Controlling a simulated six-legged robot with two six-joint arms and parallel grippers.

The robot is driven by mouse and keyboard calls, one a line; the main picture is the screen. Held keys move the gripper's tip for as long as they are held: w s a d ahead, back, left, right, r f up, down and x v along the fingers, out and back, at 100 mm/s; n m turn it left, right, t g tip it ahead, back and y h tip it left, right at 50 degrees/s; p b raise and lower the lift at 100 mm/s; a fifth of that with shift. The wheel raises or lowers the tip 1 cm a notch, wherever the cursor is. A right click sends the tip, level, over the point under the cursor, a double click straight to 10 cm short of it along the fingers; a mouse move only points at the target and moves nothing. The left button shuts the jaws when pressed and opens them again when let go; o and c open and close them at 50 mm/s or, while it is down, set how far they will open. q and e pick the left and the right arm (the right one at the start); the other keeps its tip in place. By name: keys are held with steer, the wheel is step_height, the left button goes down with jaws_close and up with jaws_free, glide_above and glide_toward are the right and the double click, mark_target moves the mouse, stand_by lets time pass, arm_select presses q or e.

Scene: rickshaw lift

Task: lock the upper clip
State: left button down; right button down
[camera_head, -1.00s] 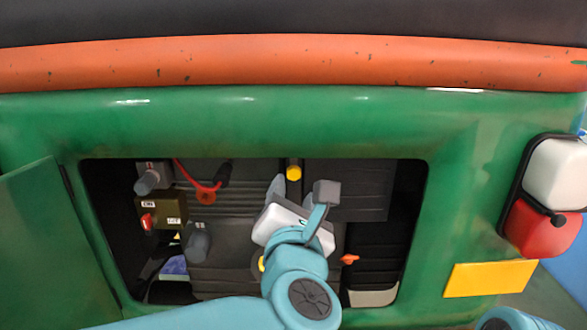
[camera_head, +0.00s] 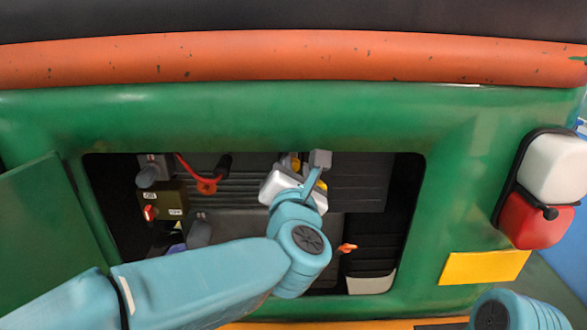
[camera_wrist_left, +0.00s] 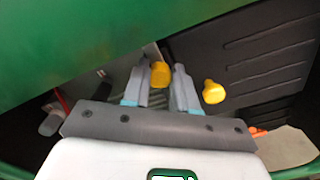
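The upper clip shows as a yellow knob (camera_head: 295,161) near the top of the green opening. My left gripper (camera_head: 289,174) reaches in at it. In the left wrist view, the yellow knob (camera_wrist_left: 160,74) sits between the two grey fingertips (camera_wrist_left: 161,86). The fingers stand apart, with a narrow gap to the right of the knob; whether the left finger touches it I cannot tell. A second yellow knob (camera_wrist_left: 213,91) is outside the fingers, to the right. The base of the upper clip is hidden. My right gripper is out of view.
The green panel (camera_head: 440,120) frames the opening closely around my left arm. At the left inside are a brown box (camera_head: 160,203) and a red cable (camera_head: 207,185). An orange-red lever (camera_head: 347,248) is low at the right. A green door (camera_head: 45,235) hangs open at left.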

arm_select(q)
steer(key=m, duration=0.3)
steer(key=shift+m, duration=0.4)
steer(key=m, duration=0.4)
steer(key=shift+d+m+p, duration=0.1)
steer(key=shift+m+p, duration=0.2)
steer(key=shift+p, duration=0.05)
steer(key=m+p, duration=0.1)
steer(key=m, duration=0.4)
steer(key=shift+p, duration=0.4)
steer(key=shift+f+m+p, duration=0.1)
steer(key=shift+m+p, duration=0.65)
steer(key=shift+m, duration=1.45)
steer(key=shift+f, duration=0.1)
steer(key=c, duration=0.9)
jaws_free()
